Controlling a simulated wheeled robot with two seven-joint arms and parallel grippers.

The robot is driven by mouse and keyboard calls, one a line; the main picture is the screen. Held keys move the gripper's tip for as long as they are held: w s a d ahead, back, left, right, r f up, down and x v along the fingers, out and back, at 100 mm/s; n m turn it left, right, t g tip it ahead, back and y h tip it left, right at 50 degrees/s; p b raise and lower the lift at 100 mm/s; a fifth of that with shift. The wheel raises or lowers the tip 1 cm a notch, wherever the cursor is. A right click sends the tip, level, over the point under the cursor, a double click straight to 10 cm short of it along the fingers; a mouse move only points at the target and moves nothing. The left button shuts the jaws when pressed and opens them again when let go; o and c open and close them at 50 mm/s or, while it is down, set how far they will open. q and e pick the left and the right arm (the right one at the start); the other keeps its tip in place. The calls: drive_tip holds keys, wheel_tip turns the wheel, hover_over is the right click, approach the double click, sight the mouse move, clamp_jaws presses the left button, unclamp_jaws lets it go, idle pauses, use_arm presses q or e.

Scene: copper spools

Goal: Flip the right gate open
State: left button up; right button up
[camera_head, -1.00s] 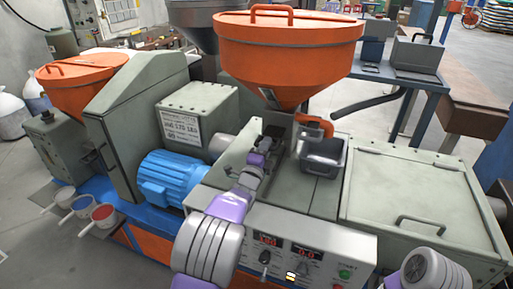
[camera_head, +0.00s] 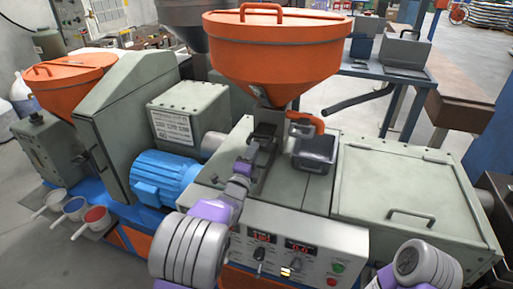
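A wide grey-green cover (camera_head: 400,185) lies flat and closed on the right part of the machine, with a dark bar handle (camera_head: 411,216) near its front edge. Left of it, under the orange hopper (camera_head: 275,55), is an orange curved part (camera_head: 305,120) beside an open dark tray (camera_head: 315,153). I cannot tell which of these parts is the right gate. My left gripper (camera_head: 256,148) is over the machine top, left of the tray and apart from the cover. Its fingers are small and dark, so their opening is unclear. My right gripper is out of view; only part of my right arm shows.
A control panel (camera_head: 290,250) with red displays is on the machine's front. A blue motor (camera_head: 165,178) and a grey-green box (camera_head: 188,115) stand to the left. A blue table (camera_head: 400,75) stands behind.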

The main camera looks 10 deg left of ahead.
use_arm(q)
drive_tip(key=shift+v, duration=1.75)
